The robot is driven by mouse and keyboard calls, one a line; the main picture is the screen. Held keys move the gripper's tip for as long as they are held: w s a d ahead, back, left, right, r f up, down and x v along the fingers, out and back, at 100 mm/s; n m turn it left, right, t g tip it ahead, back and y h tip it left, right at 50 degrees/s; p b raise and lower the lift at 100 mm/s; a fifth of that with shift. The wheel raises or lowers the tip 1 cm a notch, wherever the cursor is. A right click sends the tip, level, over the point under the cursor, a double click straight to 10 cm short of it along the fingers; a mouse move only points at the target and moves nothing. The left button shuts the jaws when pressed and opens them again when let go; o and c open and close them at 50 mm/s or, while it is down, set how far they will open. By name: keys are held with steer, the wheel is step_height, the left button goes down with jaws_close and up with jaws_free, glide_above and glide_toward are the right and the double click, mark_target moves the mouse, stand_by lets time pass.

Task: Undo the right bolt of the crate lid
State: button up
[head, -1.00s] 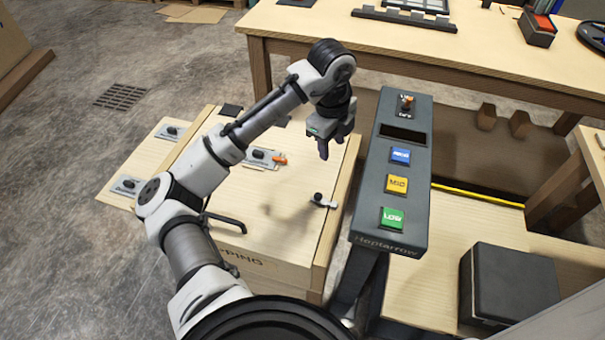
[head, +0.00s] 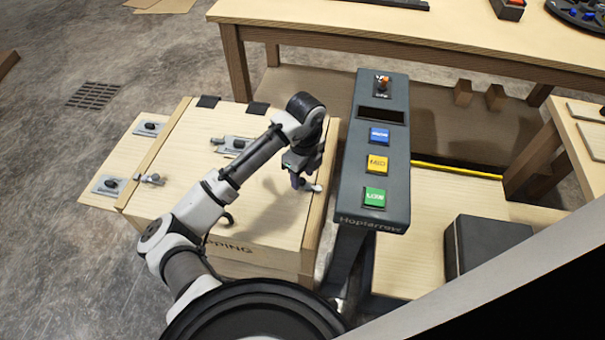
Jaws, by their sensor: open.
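The wooden crate lid (head: 180,172) lies flat with the crate below it. The right bolt (head: 316,188), a small pale piece, sits near the lid's right edge; its dark knob is hidden by my gripper. My gripper (head: 301,182) is open and points down right at this bolt. Its fingers overlap the bolt's left end in the picture; I cannot tell whether they touch it. A left bolt (head: 150,179) sits at the lid's left edge.
A latch plate (head: 232,144) lies mid-lid, partly behind my arm. A dark console (head: 373,205) with blue, yellow and green buttons stands close on the right. A wooden workbench (head: 400,32) stands behind. A black box (head: 488,245) is at lower right.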

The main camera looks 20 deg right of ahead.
steer(key=shift+f, duration=0.45)
jaws_close()
steer(key=shift+w+a+b, duration=0.2)
steer(key=shift+w+a, duration=0.25)
steer(key=shift+a, duration=0.2)
steer(key=shift+w+a+b, duration=0.2)
steer(key=shift+w+a, duration=0.2)
steer(key=shift+a, duration=0.2)
jaws_free()
steer(key=shift+a, duration=0.1)
steer(key=shift+r, duration=0.3)
step_height(320, 180, up, 13)
steer(key=shift+w+d+r, duration=0.15)
steer(key=shift+d, duration=0.25)
